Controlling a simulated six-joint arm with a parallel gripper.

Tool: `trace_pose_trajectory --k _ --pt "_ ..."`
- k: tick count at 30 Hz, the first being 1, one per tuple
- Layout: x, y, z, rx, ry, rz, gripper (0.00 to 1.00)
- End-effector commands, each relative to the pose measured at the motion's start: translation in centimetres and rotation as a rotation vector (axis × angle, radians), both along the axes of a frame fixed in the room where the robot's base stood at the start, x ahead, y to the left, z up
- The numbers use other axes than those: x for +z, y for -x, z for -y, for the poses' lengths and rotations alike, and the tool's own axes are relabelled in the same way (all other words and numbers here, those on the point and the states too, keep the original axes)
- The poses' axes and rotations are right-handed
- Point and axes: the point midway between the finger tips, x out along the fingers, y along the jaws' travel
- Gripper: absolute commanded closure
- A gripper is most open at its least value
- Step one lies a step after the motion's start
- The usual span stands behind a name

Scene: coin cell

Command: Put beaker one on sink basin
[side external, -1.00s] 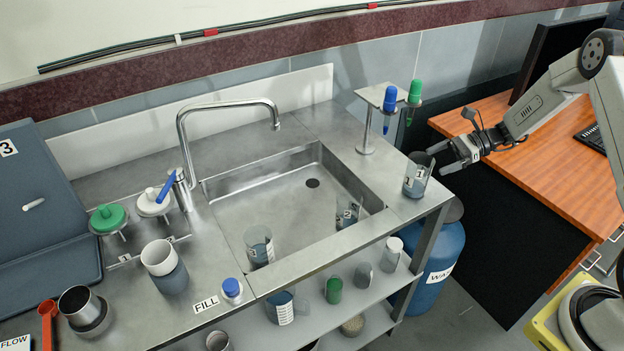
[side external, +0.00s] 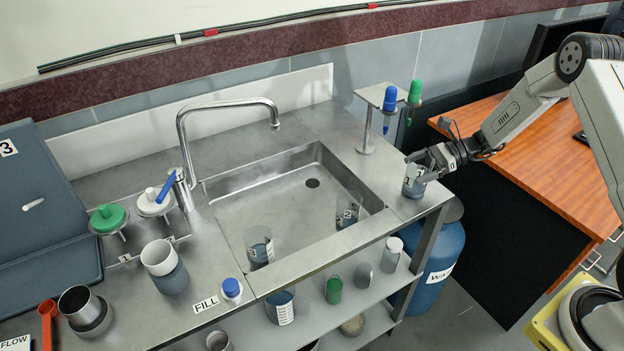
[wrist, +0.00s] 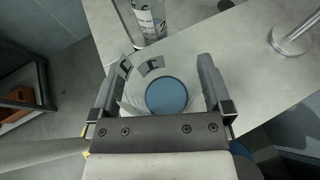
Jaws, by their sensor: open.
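Beaker one, a clear glass beaker with a label and bluish-grey contents (side external: 411,188), stands upright on the counter's right end, beside the sink. My gripper (side external: 424,166) is open at the beaker, with its fingers reaching around the upper part. In the wrist view the beaker (wrist: 167,95) lies between the two finger pads of my gripper (wrist: 158,85); whether either pad touches the glass I cannot tell. The steel sink basin (side external: 270,205) is left of the beaker, with its drain near the back.
Two other labelled beakers stand in the basin, one near the right wall (side external: 347,213) and one near the front left (side external: 259,246). A tube stand (side external: 366,146) with a blue and a green tube rises behind beaker one. A tall faucet (side external: 182,125) arches over the basin. The basin's middle is clear.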

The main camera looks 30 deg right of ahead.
Motion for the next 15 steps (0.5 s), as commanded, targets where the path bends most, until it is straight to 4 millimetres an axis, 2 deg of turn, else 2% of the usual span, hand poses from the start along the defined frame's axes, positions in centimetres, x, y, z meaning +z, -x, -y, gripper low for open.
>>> trace_pose_trajectory --k 12,13,15 --pt "0.00 0.02 0.04 0.000 0.000 0.000 0.00" --pt "0.00 0.02 0.04 0.000 0.000 0.000 0.06" --pt "0.00 0.02 0.04 0.000 0.000 0.000 0.29"
